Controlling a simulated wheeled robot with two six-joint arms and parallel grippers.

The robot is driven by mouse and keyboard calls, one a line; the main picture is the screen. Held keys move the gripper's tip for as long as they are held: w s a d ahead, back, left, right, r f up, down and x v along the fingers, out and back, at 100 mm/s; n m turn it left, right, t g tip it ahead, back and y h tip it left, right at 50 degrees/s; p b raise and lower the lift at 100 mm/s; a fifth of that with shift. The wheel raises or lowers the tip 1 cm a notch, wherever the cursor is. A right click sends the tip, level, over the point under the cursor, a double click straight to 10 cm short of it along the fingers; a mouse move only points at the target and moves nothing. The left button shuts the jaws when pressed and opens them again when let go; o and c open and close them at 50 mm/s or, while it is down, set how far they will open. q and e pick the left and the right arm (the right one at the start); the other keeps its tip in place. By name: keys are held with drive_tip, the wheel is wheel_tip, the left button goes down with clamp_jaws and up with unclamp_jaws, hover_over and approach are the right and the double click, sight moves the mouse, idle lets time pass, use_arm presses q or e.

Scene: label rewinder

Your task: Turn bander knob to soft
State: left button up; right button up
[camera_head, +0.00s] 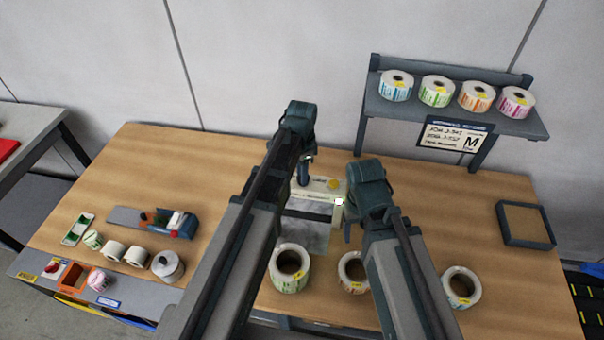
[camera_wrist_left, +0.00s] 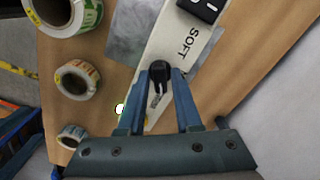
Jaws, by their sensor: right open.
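The bander (camera_head: 325,186) is a cream-topped machine in the middle of the table, partly hidden by my arms. Its cream face also shows in the left wrist view (camera_wrist_left: 188,28), with the word SOFT (camera_wrist_left: 182,42) printed beside a black knob (camera_wrist_left: 160,68). In the head view the left gripper (camera_head: 304,168) points down at the bander. My right gripper (camera_head: 347,232) is open, low in front of the bander's right end.
Label rolls stand at the table's front, including a green one (camera_head: 290,268) and an orange one (camera_head: 353,271). A shelf (camera_head: 450,112) with several rolls is at the back right. A shallow tray (camera_head: 503,226) lies right. Small rolls and a blue-grey device (camera_head: 180,226) are left.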

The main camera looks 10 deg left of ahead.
use_arm(q)
clamp_jaws()
drive_tip(key=shift+n, duration=0.3)
drive_tip(key=n, duration=0.5)
drive_tip(key=shift+s+n, duration=0.1)
drive_tip(key=shift+n, duration=0.3)
drive_tip(key=n, duration=0.5)
drive_tip(key=shift+d, duration=0.15)
drive_tip(key=n, duration=0.6)
drive_tip(key=shift+d+n, duration=0.1)
drive_tip(key=shift+n, duration=0.3)
drive_tip(key=n, duration=0.5)
drive_tip(key=shift+n, duration=0.4)
